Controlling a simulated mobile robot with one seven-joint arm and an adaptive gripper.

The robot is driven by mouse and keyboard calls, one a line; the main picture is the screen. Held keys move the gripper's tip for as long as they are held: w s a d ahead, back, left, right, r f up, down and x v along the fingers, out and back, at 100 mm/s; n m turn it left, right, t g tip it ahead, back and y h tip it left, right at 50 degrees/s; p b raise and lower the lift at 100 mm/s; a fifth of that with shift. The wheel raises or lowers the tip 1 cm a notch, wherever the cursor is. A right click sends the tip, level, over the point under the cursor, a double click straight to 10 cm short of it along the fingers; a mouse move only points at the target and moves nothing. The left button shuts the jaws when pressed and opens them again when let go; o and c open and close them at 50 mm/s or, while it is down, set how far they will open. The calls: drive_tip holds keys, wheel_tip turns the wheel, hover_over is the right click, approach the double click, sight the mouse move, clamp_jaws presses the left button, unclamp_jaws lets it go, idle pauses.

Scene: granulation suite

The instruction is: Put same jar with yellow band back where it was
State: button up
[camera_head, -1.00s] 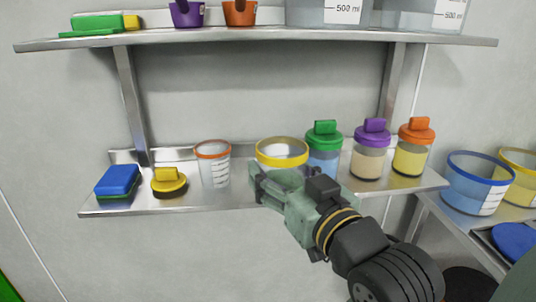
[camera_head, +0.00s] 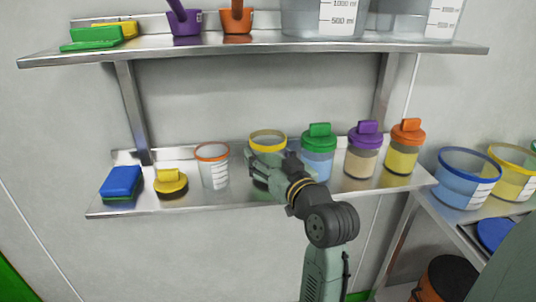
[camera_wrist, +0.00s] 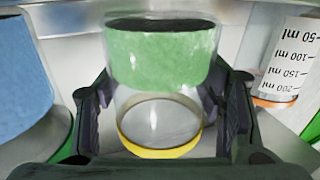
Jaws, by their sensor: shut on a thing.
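The open clear jar with the yellow band (camera_head: 268,136) is at the lower shelf, between the orange-rimmed beaker and the green-lidded jar. My gripper (camera_head: 268,164) is shut on this jar from the front, with one finger on each side. In the wrist view the jar (camera_wrist: 160,108) appears inverted, its yellow rim at the bottom of the picture and green contents at the top. The jar looks upright in the head view. The gripper partly hides its lower part, so I cannot tell whether its base touches the shelf.
The upper shelf (camera_head: 250,46) is overhead. Blue-rimmed (camera_head: 464,184) and yellow-rimmed tubs stand right.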

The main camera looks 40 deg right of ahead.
drive_tip(key=shift+f, duration=0.25)
drive_tip(key=shift+f, duration=0.2)
drive_tip(key=o, duration=1.9)
drive_tip(key=shift+o, duration=0.2)
drive_tip(key=shift+r, duration=0.25)
drive_tip(key=b+v, duration=0.3)
drive_tip(key=v, duration=0.9)
